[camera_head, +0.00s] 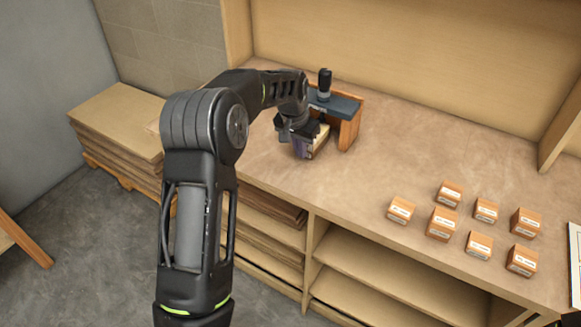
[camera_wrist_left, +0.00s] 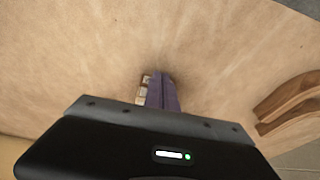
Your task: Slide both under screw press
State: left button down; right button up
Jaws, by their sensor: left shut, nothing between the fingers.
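The screw press (camera_head: 346,107) stands on the bench near the back, with a dark top plate, a black upright screw and an orange-brown wooden side. My left gripper (camera_head: 303,148) is just in front of it, low over the bench, its purple fingers shut with nothing between them. The shut fingers also show in the left wrist view (camera_wrist_left: 162,95). A small tan block (camera_head: 321,139) is beside the fingers, between them and the press. It is partly hidden, and I cannot tell whether it touches either. My right gripper is not in view.
Several small labelled brown boxes (camera_head: 442,222) stand at the bench's right. The bench (camera_head: 400,150) between them and the press is clear. Brown sheets (camera_head: 268,207) lie on a shelf below. A stack of boards (camera_head: 118,125) stands at the left.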

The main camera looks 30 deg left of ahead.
pick_arm(q)
jog(key=shift+w+p, duration=1.5)
jog(key=shift+w, duration=1.05)
jog(key=shift+s+a+f+b, duration=0.1)
jog(key=shift+s+b, duration=0.55)
jog(key=shift+s, duration=0.05)
jog(key=shift+s+b, duration=0.7)
jog(key=shift+s, duration=0.65)
jog(key=s+p+v, duration=0.1)
jog(key=p+v, duration=0.3)
jog(key=v, duration=0.4)
jog(key=shift+r, duration=0.2)
